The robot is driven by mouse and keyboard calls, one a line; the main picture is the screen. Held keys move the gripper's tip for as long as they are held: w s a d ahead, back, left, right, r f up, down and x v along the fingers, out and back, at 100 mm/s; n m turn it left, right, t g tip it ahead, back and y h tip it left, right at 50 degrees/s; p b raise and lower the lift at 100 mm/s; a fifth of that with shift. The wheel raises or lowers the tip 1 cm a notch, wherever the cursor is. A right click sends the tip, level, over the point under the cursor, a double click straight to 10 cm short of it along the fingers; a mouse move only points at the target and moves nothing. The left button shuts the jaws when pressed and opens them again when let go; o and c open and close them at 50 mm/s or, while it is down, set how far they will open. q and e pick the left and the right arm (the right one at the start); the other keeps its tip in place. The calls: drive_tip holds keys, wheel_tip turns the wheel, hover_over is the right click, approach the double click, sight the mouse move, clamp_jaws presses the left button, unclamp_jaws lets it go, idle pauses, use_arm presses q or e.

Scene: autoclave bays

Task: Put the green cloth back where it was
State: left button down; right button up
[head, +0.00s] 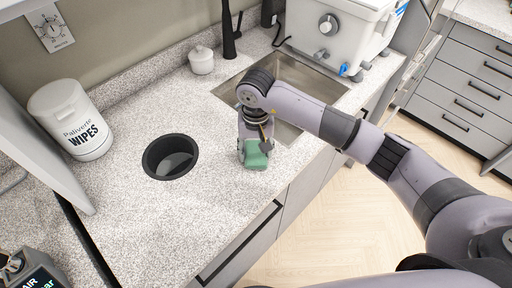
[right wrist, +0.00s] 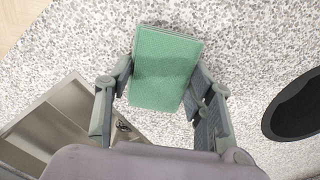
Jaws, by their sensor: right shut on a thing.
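The green cloth (head: 256,156) is a small folded block at the front of the speckled counter, left of the sink. My right gripper (head: 256,142) points down over it and is shut on it. In the right wrist view the cloth (right wrist: 165,68) sits between both fingers of the right gripper (right wrist: 160,88), with the counter behind it. I cannot tell whether the cloth touches the counter or is just above it. My left gripper is not in view.
A round black-rimmed hole (head: 170,157) is in the counter to the left. The steel sink (head: 290,88) lies behind my right arm, with a black faucet (head: 230,35). A wipes tub (head: 72,118) and small white jar (head: 202,60) stand at the back. The counter (head: 165,215) is clear in front.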

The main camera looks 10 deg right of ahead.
sight(256, 152)
drive_tip(key=shift+f+b, duration=0.2)
drive_tip(key=shift+b, duration=0.1)
drive_tip(key=o, duration=1.1)
drive_tip(key=shift+r, duration=0.1)
drive_tip(key=shift+r+p, duration=0.15)
drive_tip(key=shift+p, duration=0.15)
wheel_tip(256, 152, up, 12)
drive_tip(key=b, duration=0.4)
